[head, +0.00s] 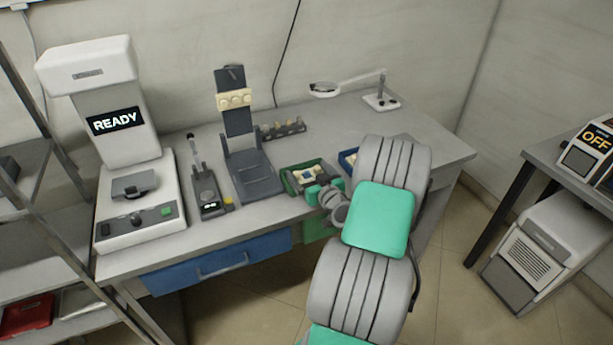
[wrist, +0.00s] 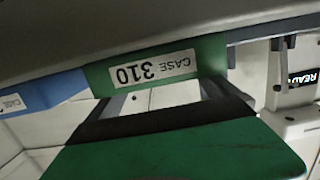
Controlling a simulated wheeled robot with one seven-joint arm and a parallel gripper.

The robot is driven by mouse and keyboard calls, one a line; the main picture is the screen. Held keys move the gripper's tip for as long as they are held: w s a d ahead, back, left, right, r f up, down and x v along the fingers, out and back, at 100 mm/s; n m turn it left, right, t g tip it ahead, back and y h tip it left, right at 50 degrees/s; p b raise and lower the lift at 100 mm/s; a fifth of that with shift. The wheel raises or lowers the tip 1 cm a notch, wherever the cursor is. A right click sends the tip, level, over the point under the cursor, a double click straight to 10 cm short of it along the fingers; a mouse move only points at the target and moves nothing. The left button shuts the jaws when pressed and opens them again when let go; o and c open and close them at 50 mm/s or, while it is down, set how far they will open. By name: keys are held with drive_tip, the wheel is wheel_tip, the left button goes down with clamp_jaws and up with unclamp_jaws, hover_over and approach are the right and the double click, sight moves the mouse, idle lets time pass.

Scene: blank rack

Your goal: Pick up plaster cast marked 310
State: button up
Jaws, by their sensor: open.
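A green tray (head: 292,186) on the bench holds small cream pieces (head: 304,175), perhaps plaster casts. In the wrist view, which looks upside down, a white label reading CASE 310 (wrist: 150,70) is on the tray's green front wall (wrist: 98,76). No number on a cast is legible. My gripper (head: 326,186) is at the tray's right side in the head view and hides part of it. In the wrist view my gripper (wrist: 162,97) is open, its dark fingers apart beside the tray wall. Pale surface shows between them; I cannot tell whether it is a cast.
A blue tray (head: 347,158) stands right of the green one. Left are a grey stand (head: 257,180), a small device (head: 207,190) and a machine showing READY (head: 117,121). A dark rack (head: 284,130) and magnifier lamp (head: 325,89) are behind.

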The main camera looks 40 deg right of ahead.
drive_tip(key=c, duration=1.2)
drive_tip(key=shift+c, duration=0.6)
drive_tip(key=shift+r, duration=0.1)
